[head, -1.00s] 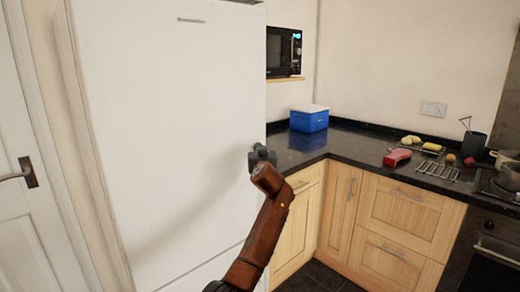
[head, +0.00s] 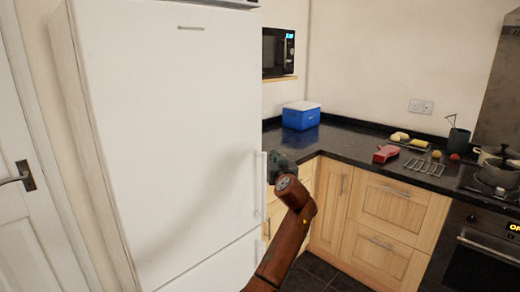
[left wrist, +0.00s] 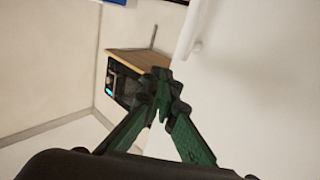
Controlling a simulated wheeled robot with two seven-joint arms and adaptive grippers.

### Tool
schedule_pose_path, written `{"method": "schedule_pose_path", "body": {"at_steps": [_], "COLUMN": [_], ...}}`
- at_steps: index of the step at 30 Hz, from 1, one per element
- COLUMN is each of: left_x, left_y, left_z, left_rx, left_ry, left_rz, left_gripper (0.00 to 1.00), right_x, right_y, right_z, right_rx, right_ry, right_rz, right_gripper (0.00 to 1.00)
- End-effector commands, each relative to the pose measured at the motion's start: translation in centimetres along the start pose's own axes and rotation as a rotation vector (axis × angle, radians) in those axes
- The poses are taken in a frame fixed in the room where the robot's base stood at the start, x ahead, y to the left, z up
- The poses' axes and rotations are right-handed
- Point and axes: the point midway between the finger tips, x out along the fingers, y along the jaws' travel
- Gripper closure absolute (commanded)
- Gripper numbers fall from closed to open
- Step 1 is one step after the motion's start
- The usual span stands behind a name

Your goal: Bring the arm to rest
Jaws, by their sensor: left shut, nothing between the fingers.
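My left arm is brown and reaches up from the bottom middle of the head view. Its gripper (head: 282,166) is beside the fridge's right edge, in front of the counter corner; the wrist hides most of it. In the left wrist view the green and black fingers (left wrist: 162,92) meet at their tips, shut with nothing between them. The white fridge (head: 170,120) is closed, with a long upright handle (head: 260,190) just left of the gripper. I cannot tell whether the gripper touches it. My right gripper does not show.
A dark counter (head: 340,140) carries a blue and white cool box (head: 301,116), a red object (head: 386,153), a wire rack (head: 425,166) and a dark cup (head: 457,141). A microwave (head: 278,52) sits on a shelf. Pots stand on the hob at right. A white door (head: 25,220) is at left.

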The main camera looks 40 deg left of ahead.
Motion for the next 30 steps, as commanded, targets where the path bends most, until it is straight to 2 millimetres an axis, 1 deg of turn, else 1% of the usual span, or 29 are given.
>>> {"method": "schedule_pose_path", "body": {"at_steps": [1, 3, 6, 9, 16, 17, 19, 20, 23, 24, 26, 27, 29, 30], "left_x": [-0.8, -1.5, -2.4, -2.9, -3.2, -3.2, -3.1, -3.1, -3.1, -3.3, -3.6, -4.0, -4.7, -5.3], "left_y": [0.5, 1.1, 1.8, 2.1, 2.4, 2.4, 2.3, 2.3, 2.0, 1.8, 1.4, 1.1, 0.4, -0.1], "left_z": [-0.4, -0.3, -0.3, -0.1, 0.1, 0.3, 1.4, 2.3, 7.0, 9.5, 13.8, 16.8, 21.1, 23.9], "left_rx": [-0.001, 0.0, 0.0, -0.001, 0.001, 0.002, 0.013, 0.021, 0.065, 0.089, 0.128, 0.155, 0.194, 0.22], "left_ry": [0.003, 0.002, 0.002, 0.001, 0.0, -0.002, -0.011, -0.017, -0.056, -0.077, -0.114, -0.141, -0.18, -0.207], "left_rz": [0.002, 0.001, 0.001, -0.001, -0.001, -0.001, 0.0, 0.001, 0.006, 0.009, 0.019, 0.025, 0.037, 0.046], "left_gripper": [1.0, 1.0, 1.0, 1.0, 1.0, 1.0, 1.0, 1.0, 1.0, 1.0, 1.0, 1.0, 1.0, 1.0], "right_x": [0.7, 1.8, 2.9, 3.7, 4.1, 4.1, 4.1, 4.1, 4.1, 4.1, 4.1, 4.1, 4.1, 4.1], "right_y": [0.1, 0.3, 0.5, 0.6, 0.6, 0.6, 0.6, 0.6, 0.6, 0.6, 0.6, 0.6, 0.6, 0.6], "right_z": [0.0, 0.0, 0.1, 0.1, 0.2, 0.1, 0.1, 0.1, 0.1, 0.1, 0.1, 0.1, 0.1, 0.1], "right_rx": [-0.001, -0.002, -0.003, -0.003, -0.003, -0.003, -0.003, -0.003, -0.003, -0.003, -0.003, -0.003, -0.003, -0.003], "right_ry": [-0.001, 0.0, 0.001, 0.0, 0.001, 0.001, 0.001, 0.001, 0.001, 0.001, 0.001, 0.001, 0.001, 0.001], "right_rz": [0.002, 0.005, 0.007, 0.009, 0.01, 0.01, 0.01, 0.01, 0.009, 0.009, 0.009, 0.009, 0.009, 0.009], "right_gripper": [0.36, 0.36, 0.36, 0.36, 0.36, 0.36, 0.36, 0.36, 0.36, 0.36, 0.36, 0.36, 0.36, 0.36]}}
